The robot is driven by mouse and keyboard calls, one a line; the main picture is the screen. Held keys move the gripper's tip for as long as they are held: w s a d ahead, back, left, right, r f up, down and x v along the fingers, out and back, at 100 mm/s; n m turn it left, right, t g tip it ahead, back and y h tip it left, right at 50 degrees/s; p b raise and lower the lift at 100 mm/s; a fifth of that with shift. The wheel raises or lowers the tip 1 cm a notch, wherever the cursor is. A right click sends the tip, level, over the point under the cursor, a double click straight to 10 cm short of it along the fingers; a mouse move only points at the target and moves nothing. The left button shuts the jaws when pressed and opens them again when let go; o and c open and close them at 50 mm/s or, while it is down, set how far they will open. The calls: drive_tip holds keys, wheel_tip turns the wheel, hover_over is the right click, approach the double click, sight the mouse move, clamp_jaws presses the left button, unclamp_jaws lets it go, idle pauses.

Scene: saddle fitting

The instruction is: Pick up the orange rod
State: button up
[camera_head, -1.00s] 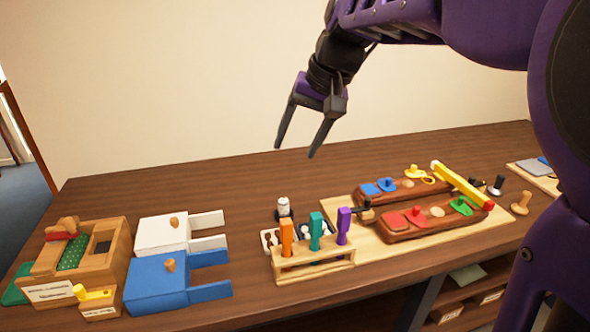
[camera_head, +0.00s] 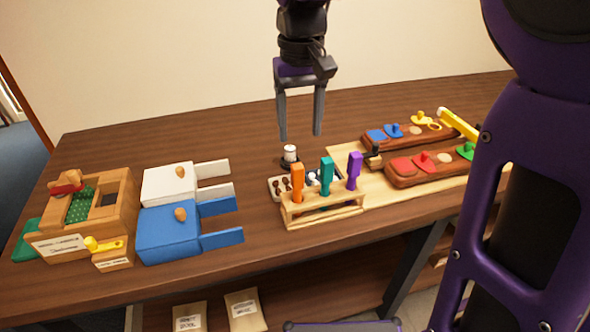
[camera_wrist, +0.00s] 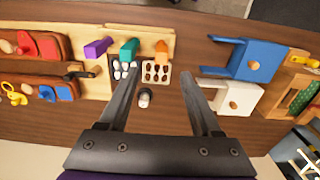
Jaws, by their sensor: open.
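The orange rod (camera_head: 297,182) stands upright at the left end of a small wooden rack (camera_head: 325,214). A teal rod (camera_head: 326,178) stands in the middle and a purple rod (camera_head: 354,170) at the right end. My gripper (camera_head: 300,137) is open and empty, pointing down, above and behind the rack. In the wrist view the orange rod (camera_wrist: 161,46) shows ahead of my fingers, between their lines. My gripper (camera_wrist: 158,76) is apart from it. The rod's lower end is hidden in the rack.
A tray (camera_wrist: 156,72) of brown and white pieces and a dark-based white piece (camera_head: 290,155) are behind the rack. Blue (camera_head: 170,235) and white (camera_head: 170,187) forked blocks stand left. Brown bases (camera_head: 430,170) with coloured pieces lie right.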

sight(297, 178)
wheel_tip(297, 178, down, 7)
drive_tip(key=shift+f+b, duration=0.1)
drive_tip(key=shift+b, duration=0.4)
drive_tip(key=shift+w+a+f+b, duration=0.1)
drive_tip(key=shift+f+b, duration=0.2)
drive_tip(key=shift+f, duration=1.3)
drive_tip(key=shift+w+a+f+b, duration=0.1)
drive_tip(key=shift+f+b, duration=0.2)
drive_tip(key=shift+f, duration=1.25)
clamp_jaws()
